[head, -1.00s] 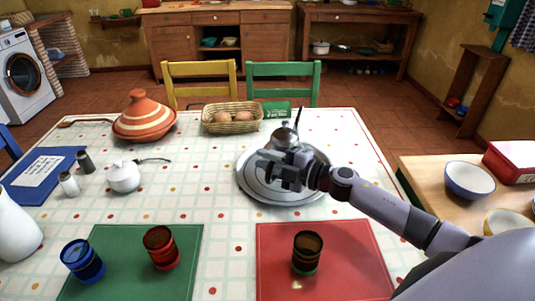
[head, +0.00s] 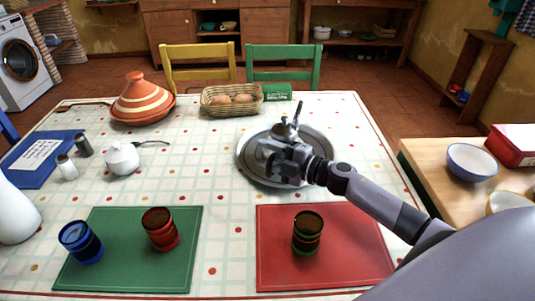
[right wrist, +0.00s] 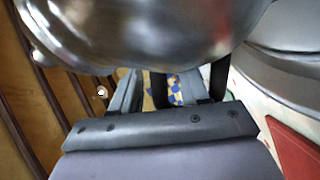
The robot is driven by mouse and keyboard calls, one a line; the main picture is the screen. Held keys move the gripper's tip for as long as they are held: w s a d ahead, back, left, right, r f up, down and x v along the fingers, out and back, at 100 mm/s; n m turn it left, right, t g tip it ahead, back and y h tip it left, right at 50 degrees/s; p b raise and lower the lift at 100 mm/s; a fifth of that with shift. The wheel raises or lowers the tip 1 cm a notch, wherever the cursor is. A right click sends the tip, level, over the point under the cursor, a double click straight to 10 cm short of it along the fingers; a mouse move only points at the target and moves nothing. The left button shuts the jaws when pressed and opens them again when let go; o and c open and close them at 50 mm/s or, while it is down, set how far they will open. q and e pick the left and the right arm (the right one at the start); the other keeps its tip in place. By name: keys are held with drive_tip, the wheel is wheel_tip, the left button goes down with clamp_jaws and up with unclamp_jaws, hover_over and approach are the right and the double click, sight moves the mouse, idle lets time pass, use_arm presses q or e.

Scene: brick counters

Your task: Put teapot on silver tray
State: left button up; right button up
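The shiny silver teapot (head: 285,130) is over the silver tray (head: 310,175), partly hidden behind my right gripper (head: 273,160). The gripper's fingers are at the teapot's near side, and the teapot has moved together with them. In the right wrist view the teapot's round metal body (right wrist: 150,30) fills the top, close above the fingers (right wrist: 172,88); the gripped part is hidden. The tray's rim (right wrist: 285,75) shows at the right there. I cannot tell whether the teapot's base touches the tray. My left gripper is not in view.
A red mat (head: 350,265) with a dark glass (head: 306,235) lies in front of the tray. A bread basket (head: 232,108) stands behind it to the left. A white sugar pot (head: 121,160) and a tagine (head: 142,108) are farther left. Bare tablecloth surrounds the tray.

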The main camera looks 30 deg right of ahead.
drive_tip(key=shift+r, duration=0.1)
drive_tip(key=v, duration=1.2)
idle(0.7)
